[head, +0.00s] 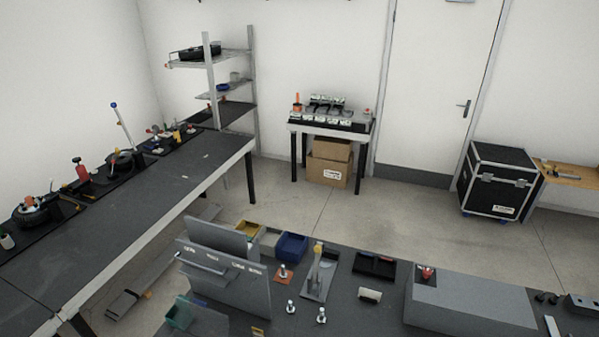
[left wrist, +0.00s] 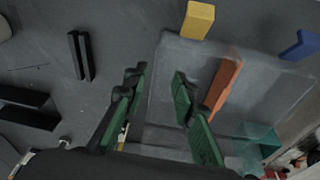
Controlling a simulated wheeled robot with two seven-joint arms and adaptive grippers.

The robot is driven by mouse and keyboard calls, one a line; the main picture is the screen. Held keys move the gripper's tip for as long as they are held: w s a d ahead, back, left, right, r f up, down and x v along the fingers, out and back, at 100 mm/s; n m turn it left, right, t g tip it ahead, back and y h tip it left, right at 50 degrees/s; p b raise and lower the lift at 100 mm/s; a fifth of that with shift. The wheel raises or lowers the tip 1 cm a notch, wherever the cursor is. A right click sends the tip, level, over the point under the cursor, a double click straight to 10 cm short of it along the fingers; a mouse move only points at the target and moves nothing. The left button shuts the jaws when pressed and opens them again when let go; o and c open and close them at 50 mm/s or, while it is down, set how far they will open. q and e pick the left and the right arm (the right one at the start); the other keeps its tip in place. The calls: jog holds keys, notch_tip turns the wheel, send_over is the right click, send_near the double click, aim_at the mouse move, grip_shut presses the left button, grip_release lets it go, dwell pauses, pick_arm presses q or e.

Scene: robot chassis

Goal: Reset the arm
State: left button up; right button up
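My left gripper (left wrist: 157,92) shows in the left wrist view, with green pads on its black fingers. The fingers are apart, and only a grey surface shows in the gap between them. An orange block (left wrist: 224,84) shows just right of the right finger and is partly covered by it; whether they touch I cannot tell. Neither of my grippers shows in the head view. My right gripper is in no view.
In the left wrist view, a yellow block (left wrist: 197,20), a blue block (left wrist: 300,45) and a green bin (left wrist: 262,139) lie around the gripper. In the head view, a cluttered workbench (head: 365,315) fills the front, with a long table (head: 150,210) at left. Open floor (head: 400,215) lies beyond.

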pick_arm(q)
jog(key=s+d+r+n+t, duration=0.1)
jog(key=s+d+r, duration=0.1)
jog(key=s+d, duration=0.5)
jog(key=s+a+r+n+y, duration=0.1)
jog(key=s+a+r+n, duration=0.15)
jog(key=s, duration=0.35)
jog(key=s+a+r+n+y, duration=0.1)
jog(key=s+a+r, duration=0.1)
jog(key=s+a, duration=0.3)
jog(key=s+d+f+b, duration=0.1)
jog(key=s+f+b, duration=0.15)
jog(key=f, duration=1.65)
jog(key=s+d+f+b, duration=0.1)
jog(key=f+b, duration=0.3)
jog(key=f, duration=1.5)
jog(key=s+f+m+g+b, duration=0.1)
jog(key=s+f+b, duration=0.4)
jog(key=s+f, duration=1.3)
notch_tip(320, 180, down, 4)
jog(key=shift+s+g+h, duration=0.3)
jog(key=shift+g, duration=0.2)
jog(key=shift+d+m, duration=0.1)
jog(key=shift+m, duration=0.15)
